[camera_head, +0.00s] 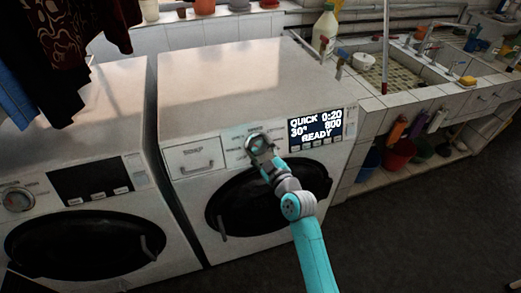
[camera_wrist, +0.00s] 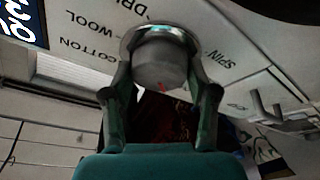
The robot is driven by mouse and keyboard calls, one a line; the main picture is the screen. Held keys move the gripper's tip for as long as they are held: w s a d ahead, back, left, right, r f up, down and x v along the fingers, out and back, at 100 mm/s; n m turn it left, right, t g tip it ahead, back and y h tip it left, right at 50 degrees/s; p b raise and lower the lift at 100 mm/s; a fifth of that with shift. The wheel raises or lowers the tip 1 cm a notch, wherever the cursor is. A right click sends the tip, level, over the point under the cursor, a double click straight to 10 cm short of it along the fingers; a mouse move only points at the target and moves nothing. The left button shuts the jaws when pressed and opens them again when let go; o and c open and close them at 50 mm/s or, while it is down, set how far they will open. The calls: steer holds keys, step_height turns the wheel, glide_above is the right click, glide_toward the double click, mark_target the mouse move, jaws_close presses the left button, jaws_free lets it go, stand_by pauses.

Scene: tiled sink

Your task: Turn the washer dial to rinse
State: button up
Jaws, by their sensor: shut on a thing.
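The washer dial (camera_wrist: 160,62) is a grey round knob with a pale ring, on the front panel of the right-hand washer (camera_head: 235,80). My gripper (camera_wrist: 161,76) has one finger on each side of the knob and is shut on it. A small red mark shows on the knob's lower edge in the wrist view. Labels around it read COTTON, WOOL and SPIN; others are cut off or blurred, and I cannot make out a rinse label. In the head view my gripper (camera_head: 260,148) covers most of the dial. The display (camera_head: 316,127) reads QUICK 0:20, 30°, 800, READY.
A second washer (camera_head: 70,140) stands at the left with dark clothes (camera_head: 75,35) hanging above it. The soap drawer (camera_head: 197,155) is left of the dial. A round dark door (camera_head: 235,205) lies below my wrist. A tiled sink (camera_head: 430,70) is at the right.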

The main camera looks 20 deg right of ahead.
steer(key=n+y, duration=0.1)
steer(key=n, duration=0.1)
steer(key=n+g, duration=0.1)
steer(key=n, duration=0.2)
steer(key=shift+d+y, duration=0.1)
steer(key=shift+y, duration=0.3)
steer(key=shift+n+g+y, duration=0.4)
steer(key=shift+n+g, duration=0.4)
steer(key=shift+n, duration=1.6)
steer(key=o, duration=1.2)
steer(key=shift+s+d+r, duration=0.1)
steer(key=v, duration=1.1)
steer(key=shift+s+d+r, duration=0.15)
steer(key=shift+s, duration=0.2)
